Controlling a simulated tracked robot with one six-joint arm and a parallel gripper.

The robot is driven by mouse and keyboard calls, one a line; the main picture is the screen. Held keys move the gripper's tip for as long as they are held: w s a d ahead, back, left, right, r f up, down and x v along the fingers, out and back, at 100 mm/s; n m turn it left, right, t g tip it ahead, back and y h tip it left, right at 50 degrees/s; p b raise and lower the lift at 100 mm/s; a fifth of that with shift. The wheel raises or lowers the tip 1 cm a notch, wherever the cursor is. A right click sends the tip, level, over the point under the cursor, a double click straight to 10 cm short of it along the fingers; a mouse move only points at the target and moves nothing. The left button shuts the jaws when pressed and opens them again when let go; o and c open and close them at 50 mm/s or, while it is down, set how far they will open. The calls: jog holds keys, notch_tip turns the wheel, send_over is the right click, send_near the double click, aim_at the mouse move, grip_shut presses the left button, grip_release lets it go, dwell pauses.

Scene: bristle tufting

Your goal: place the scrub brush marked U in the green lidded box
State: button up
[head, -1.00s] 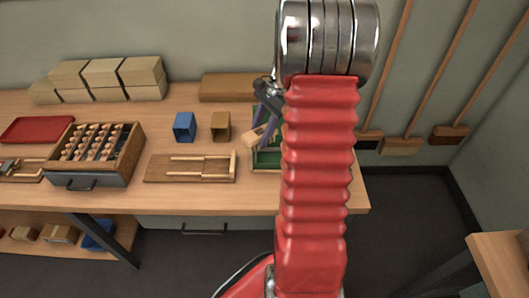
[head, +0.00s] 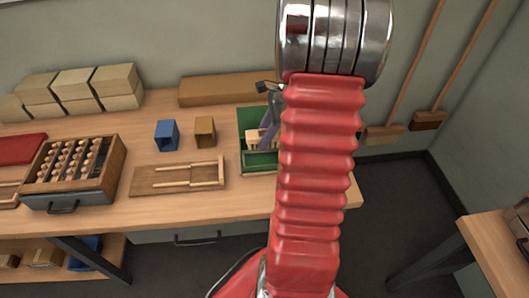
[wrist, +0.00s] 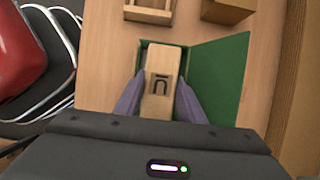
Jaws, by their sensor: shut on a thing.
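The wooden scrub brush (wrist: 161,72) shows a dark U-like mark on its upper face in the wrist view. My gripper (wrist: 160,92) is shut on it, with one purple finger on each side. The brush also shows in the head view (head: 255,138), over or in the green lidded box (head: 260,161); I cannot tell whether it touches the bottom. The box's lid (wrist: 222,75) is open, spread to the right in the wrist view. My arm hides the right part of the box in the head view.
A wooden tray with rails (head: 178,178), a blue holder (head: 167,135) and a brown holder (head: 205,131) stand left of the box. A long brown block (head: 225,89) lies behind. A peg-filled crate (head: 72,170) is further left.

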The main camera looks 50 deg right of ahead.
jog(key=shift+f, duration=1.95)
jog(key=shift+f, duration=1.85)
jog(key=shift+f, duration=0.1)
jog(key=o, duration=0.9)
jog(key=v, duration=1.2)
